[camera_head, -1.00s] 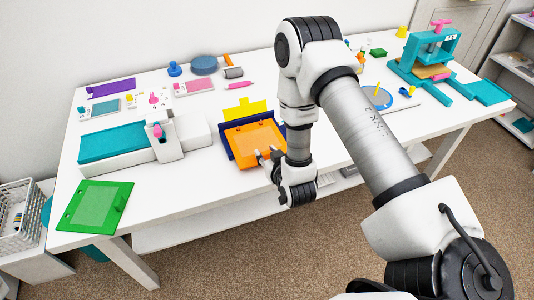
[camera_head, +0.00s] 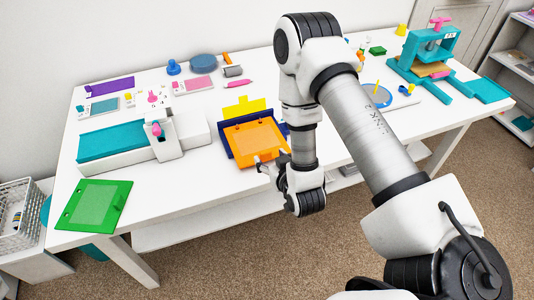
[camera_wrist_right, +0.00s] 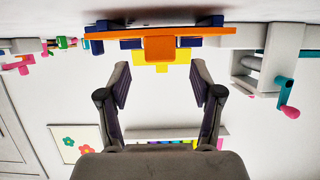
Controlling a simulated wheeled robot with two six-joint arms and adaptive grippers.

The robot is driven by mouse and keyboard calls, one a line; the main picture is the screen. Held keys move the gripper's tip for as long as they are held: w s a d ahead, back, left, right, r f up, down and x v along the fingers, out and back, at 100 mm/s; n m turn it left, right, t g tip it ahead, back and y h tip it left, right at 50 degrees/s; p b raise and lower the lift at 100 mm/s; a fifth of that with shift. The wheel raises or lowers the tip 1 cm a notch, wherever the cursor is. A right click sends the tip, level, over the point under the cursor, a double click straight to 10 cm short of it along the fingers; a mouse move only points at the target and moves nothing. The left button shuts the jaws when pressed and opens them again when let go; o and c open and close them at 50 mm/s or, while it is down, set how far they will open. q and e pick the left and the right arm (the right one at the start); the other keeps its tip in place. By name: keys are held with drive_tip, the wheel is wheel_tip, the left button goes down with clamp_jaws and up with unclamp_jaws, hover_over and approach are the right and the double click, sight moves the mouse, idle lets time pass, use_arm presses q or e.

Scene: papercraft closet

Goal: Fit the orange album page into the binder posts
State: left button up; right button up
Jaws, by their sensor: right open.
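The orange album page (camera_head: 254,139) lies over the navy binder (camera_head: 228,149), with a yellow flap (camera_head: 245,107) at its back edge. In the right wrist view the page (camera_wrist_right: 160,47) shows nearly edge-on, with navy parts and the yellow flap (camera_wrist_right: 165,68) around it. The binder posts cannot be made out, so I cannot tell how the page sits on them. My right gripper (camera_head: 262,166) is just off the page's front edge. In the wrist view its fingers (camera_wrist_right: 161,75) are spread with nothing between them. My left gripper is not in view.
A teal and white trimmer (camera_head: 125,141) stands left of the binder. A green board (camera_head: 95,205) lies at the front left. A teal press (camera_head: 436,49) stands at the back right. White table is clear between the trimmer and the binder.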

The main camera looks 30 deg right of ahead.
drive_tip(key=shift+v, duration=1.75)
